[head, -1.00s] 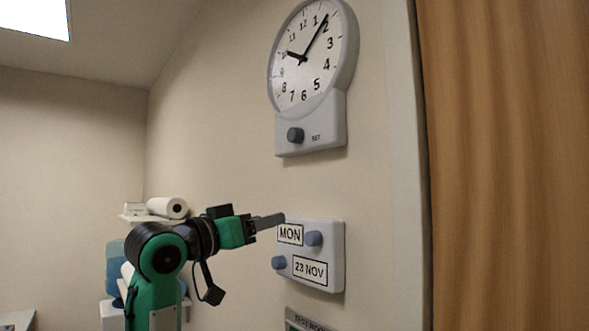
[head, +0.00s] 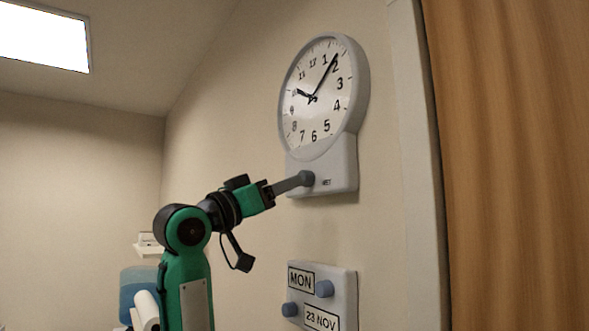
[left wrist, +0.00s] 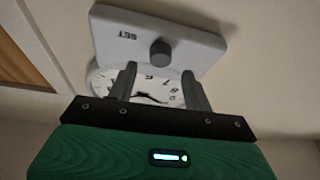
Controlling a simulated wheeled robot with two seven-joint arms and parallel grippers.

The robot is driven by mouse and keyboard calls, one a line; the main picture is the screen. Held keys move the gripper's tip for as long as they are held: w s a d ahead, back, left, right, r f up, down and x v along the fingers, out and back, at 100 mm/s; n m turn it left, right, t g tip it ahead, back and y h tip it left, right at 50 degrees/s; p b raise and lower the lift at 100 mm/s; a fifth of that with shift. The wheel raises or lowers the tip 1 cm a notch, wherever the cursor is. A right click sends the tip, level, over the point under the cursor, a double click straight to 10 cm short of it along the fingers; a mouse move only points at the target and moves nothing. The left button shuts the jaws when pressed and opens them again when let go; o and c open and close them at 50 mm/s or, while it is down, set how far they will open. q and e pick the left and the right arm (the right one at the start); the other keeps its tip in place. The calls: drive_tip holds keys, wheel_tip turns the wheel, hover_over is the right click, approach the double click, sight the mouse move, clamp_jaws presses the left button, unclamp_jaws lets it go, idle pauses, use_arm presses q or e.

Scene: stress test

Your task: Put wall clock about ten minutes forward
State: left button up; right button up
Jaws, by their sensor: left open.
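The white wall clock (head: 318,98) with a grey rim has its short hand near 10 and its long hand between 1 and 2. Below its dial is a grey box (head: 341,166) with a dark round knob (head: 309,178) and the word SET. My left gripper (head: 300,181) reaches up to this knob from the left. In the left wrist view, the two fingers (left wrist: 159,70) are open and the knob (left wrist: 160,53) shows in line with the gap, just beyond the tips. I cannot tell if they touch it. The right gripper is not in view.
Below the clock hangs a grey calendar panel (head: 345,292) with MON, 23 NOV and two blue-grey knobs. A wooden-looking brown surface (head: 510,160) stands at the right. A small shelf (head: 148,251) is at the left. The wall between clock and calendar is bare.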

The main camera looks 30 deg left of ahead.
sight(305, 179)
use_arm(q)
drive_tip(key=p+x, duration=0.1)
drive_tip(key=x, duration=0.3)
drive_tip(key=shift+c, duration=0.6)
drive_tip(key=c, duration=0.9)
drive_tip(key=shift+o, duration=0.3)
drive_tip(key=shift+a, duration=0.1)
